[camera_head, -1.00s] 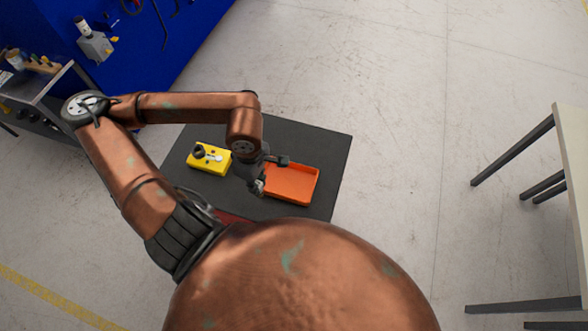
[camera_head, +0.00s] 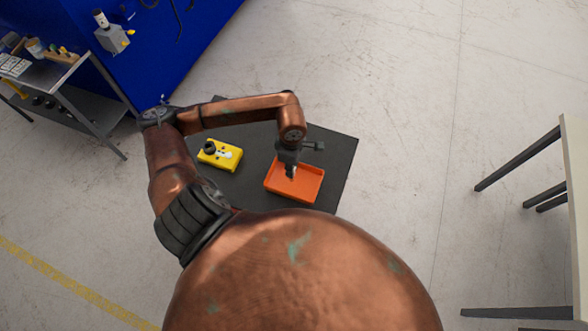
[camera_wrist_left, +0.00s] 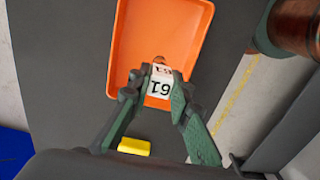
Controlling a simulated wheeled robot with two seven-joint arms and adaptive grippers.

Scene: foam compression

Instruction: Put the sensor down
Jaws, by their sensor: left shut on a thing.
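My left gripper (camera_head: 290,172) is over the orange tray (camera_head: 309,190) on the dark table. In the left wrist view, the left gripper (camera_wrist_left: 163,82) is shut on the sensor (camera_wrist_left: 159,88), a small white piece marked "61" with a brownish end. The orange tray (camera_wrist_left: 181,22) lies behind the sensor in that view and looks otherwise empty. I cannot tell whether the sensor touches the tray. My right gripper is not in view.
A yellow block (camera_head: 219,155) with a dark round part and a white piece on top stands left of the tray. The dark table (camera_head: 340,160) has bare room around the tray. A grey bench (camera_head: 85,105) stands at the left, a pale table (camera_head: 577,190) at the right.

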